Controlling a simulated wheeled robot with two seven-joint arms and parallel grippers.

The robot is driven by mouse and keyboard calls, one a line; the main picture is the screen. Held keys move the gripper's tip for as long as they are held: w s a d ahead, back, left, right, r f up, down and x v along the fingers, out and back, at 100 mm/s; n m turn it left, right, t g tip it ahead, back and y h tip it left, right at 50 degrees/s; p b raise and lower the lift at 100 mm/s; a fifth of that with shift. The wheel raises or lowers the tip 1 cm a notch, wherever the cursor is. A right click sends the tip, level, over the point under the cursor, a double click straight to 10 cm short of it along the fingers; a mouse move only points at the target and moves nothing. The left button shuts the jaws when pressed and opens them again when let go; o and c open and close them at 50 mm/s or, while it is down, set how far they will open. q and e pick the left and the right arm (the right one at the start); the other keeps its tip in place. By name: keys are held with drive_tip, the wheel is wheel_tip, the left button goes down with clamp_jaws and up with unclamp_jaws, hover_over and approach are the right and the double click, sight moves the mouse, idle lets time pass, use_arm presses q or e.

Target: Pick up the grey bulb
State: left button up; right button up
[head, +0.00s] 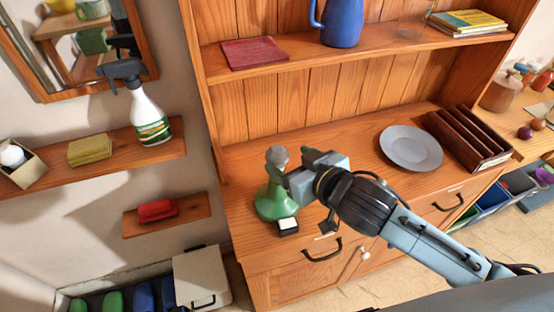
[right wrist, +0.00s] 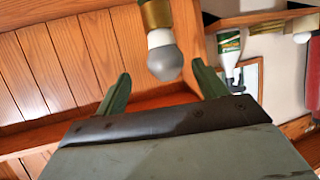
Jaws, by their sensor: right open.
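The grey bulb (head: 277,155) sits at the top of a green lamp (head: 276,203) on the wooden cabinet's counter in the head view. In the right wrist view the grey bulb (right wrist: 166,63) has a white neck and sits in a brass-coloured socket (right wrist: 155,14). My right gripper (head: 290,176) is beside the bulb and the upper lamp. In the right wrist view its two green fingers stand apart on either side of the bulb, with gaps showing (right wrist: 161,72). The head view partly hides the fingers. My left gripper is out of view.
A small black-and-white item (head: 288,226) lies by the lamp base. A grey plate (head: 411,147) and a dark slotted rack (head: 466,139) stand to the right. A box with a white bulb (head: 12,155), a yellow sponge (head: 90,150) and a spray bottle (head: 148,118) are on the left shelf.

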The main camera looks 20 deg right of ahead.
sight(273, 154)
drive_tip(key=shift+a+x, duration=0.15)
drive_tip(key=shift+x, duration=1.5)
drive_tip(key=shift+a+x, duration=0.2)
drive_tip(key=shift+x, duration=1.5)
drive_tip(key=shift+s+f, duration=0.1)
drive_tip(key=shift+s, duration=0.1)
drive_tip(key=shift+c, duration=0.4)
drive_tip(key=c, duration=1)
